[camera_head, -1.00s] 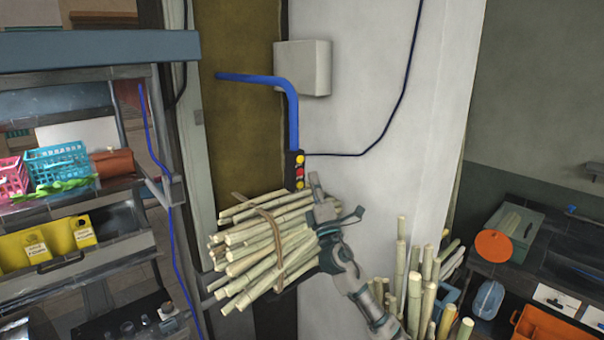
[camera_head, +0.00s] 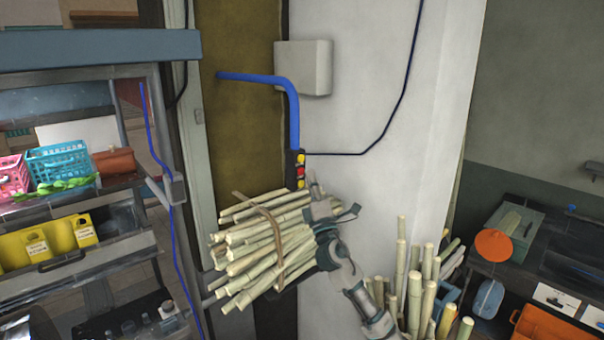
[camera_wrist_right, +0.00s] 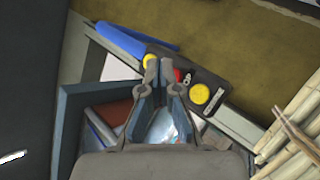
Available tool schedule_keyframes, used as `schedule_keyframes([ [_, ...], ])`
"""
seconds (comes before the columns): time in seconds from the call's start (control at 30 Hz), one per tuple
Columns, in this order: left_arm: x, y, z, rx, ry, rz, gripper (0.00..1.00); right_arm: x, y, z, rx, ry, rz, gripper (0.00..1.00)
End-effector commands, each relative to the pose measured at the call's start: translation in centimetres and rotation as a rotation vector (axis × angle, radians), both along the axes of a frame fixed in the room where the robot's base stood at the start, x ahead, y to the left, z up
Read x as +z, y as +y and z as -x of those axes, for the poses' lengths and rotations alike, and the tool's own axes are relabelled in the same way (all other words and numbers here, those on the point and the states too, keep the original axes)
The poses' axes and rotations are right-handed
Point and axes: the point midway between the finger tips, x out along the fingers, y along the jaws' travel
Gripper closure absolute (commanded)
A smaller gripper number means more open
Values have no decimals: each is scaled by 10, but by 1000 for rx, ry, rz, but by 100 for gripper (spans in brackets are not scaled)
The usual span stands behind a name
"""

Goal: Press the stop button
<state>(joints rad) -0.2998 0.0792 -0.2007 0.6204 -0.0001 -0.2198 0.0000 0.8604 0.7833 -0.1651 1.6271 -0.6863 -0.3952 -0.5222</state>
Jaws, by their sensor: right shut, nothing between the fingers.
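A dark control box (camera_head: 296,162) hangs on the wall post below the blue pipe. It carries a red button (camera_head: 300,170) between two yellow ones. In the right wrist view the red button (camera_wrist_right: 177,75) is partly hidden behind a fingertip, with one yellow button (camera_wrist_right: 199,94) to its right and another at its left. My right gripper (camera_head: 313,182) is just right of and below the box, its fingers shut and empty. In the wrist view the fingertips (camera_wrist_right: 159,68) overlap the box near the red button; I cannot tell whether they touch it. My left gripper is not in view.
A tied bundle of cane (camera_head: 262,245) lies directly below the box, close to my right gripper. More cane stands upright (camera_head: 415,280) at the right. A shelf with baskets and yellow bins (camera_head: 60,240) is at the left. The white wall (camera_head: 350,130) right of the box is clear.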

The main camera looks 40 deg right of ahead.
Motion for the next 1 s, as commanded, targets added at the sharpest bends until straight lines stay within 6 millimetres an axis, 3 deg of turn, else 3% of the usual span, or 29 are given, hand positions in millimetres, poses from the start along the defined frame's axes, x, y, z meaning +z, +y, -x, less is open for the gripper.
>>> schedule_keyframes([
  [1.0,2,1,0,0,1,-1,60,2,2,-7,0,0,0,100],
])
